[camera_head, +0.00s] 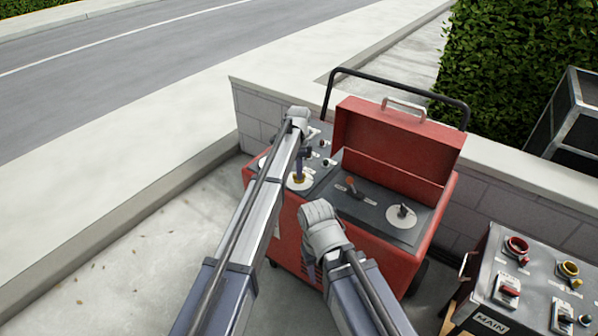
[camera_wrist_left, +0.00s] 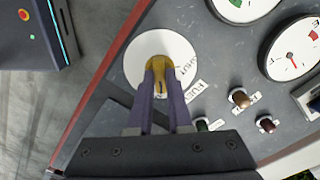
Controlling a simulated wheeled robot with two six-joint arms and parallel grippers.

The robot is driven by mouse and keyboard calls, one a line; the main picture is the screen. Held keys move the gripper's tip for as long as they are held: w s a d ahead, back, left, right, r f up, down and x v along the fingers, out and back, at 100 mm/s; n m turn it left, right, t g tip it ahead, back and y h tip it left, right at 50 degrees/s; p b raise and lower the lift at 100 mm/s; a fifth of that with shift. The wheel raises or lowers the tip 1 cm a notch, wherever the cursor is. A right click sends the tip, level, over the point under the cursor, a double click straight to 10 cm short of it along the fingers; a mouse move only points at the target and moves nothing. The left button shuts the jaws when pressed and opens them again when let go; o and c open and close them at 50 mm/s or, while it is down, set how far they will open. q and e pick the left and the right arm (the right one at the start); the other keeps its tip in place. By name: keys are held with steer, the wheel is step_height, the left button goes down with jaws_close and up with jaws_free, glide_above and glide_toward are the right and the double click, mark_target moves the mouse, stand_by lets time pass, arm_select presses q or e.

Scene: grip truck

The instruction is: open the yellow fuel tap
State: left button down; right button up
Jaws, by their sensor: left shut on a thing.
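The yellow fuel tap (camera_wrist_left: 180,47) sits on a round white plate (camera_wrist_left: 137,49) on the dark panel in the left wrist view. The label FUEL and a partly hidden label on the plate show beside it. In the head view the tap's yellow base (camera_head: 299,180) shows on its plate, below my gripper. My left gripper (camera_wrist_left: 160,80) is shut on the tap's handle, with one purple finger on each side. In the head view the left gripper (camera_head: 301,165) points down at the tap. The fingers hide part of the handle. My right gripper does not show; only its arm does.
The red machine (camera_head: 403,150) has an open lid, a black push bar and an orange-red lever (camera_head: 351,185). Gauges (camera_wrist_left: 292,50) and small knobs (camera_wrist_left: 239,97) lie close to the tap. A switch box (camera_head: 512,290) stands at the lower right. A block wall runs behind.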

arm_select(q)
steer(key=c, duration=0.8)
jaws_free()
steer(key=shift+c, duration=0.2)
step_height(320, 180, up, 8)
steer(key=p, duration=0.8)
steer(key=shift+f, duration=0.1)
